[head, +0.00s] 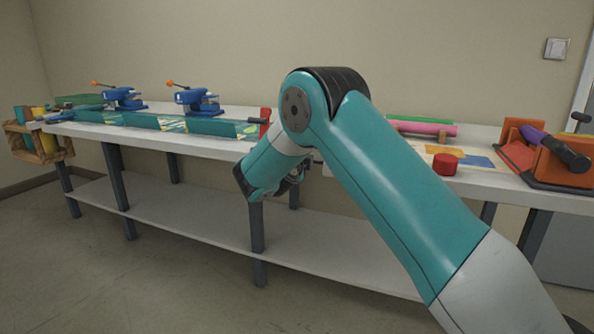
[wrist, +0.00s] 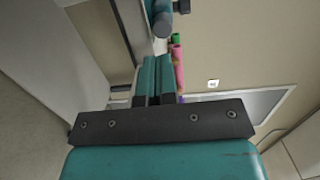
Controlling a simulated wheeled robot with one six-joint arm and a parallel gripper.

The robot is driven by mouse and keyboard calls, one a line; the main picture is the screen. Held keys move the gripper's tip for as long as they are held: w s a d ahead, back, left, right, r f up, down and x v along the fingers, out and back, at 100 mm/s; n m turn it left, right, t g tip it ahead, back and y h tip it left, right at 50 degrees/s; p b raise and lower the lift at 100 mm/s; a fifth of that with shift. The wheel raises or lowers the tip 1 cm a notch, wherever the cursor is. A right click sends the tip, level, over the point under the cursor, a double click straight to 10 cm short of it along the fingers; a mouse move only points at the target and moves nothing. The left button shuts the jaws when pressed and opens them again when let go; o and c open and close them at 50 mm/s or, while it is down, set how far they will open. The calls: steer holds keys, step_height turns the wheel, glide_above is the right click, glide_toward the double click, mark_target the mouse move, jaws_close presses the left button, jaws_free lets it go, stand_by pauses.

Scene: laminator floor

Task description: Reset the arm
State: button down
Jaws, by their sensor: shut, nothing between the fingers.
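My arm, teal and grey, rises from the lower right of the head view, bends at a high elbow and reaches down to the left. My gripper (wrist: 155,75) shows in the wrist view as two teal fingers side by side, shut and empty. In the head view the gripper is mostly hidden behind my forearm, in front of the table's front edge. The long white table (head: 215,148) stands behind my arm.
Two blue clamp-like devices (head: 198,101) with orange knobs stand on the table at left, behind a teal strip (head: 143,120). A wooden crate (head: 48,155) is at far left. A pink roll (head: 425,128), red cylinder (head: 445,164) and orange machine (head: 562,160) are at right. Open floor lies in front.

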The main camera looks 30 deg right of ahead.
steer(key=v, duration=0.6)
steer(key=shift+s+d+b, duration=0.25)
steer(key=shift+b, duration=0.1)
steer(key=s+a+f+n+g+y, duration=0.3)
steer(key=s+a+n+g+y, duration=0.3)
steer(key=s+a+n+y, duration=0.75)
steer(key=s+a+r+n+g+y, duration=0.1)
steer(key=s+a+n+g+y, duration=0.3)
steer(key=s+n, duration=0.8)
steer(key=s+a+r+n+g+h, duration=0.1)
steer(key=s+a+n+g, duration=0.3)
steer(key=s+n, duration=0.8)
step_height(320, 180, up, 25)
steer(key=s+a+m+t+p, duration=0.1)
steer(key=m+p, duration=0.2)
steer(key=p, duration=2.1)
steer(key=shift+s+f+t+p, duration=0.25)
steer(key=shift+s+t+p, duration=0.05)
steer(key=shift+s+p, duration=0.1)
steer(key=shift+a+y, duration=0.1)
steer(key=shift+y, duration=0.15)
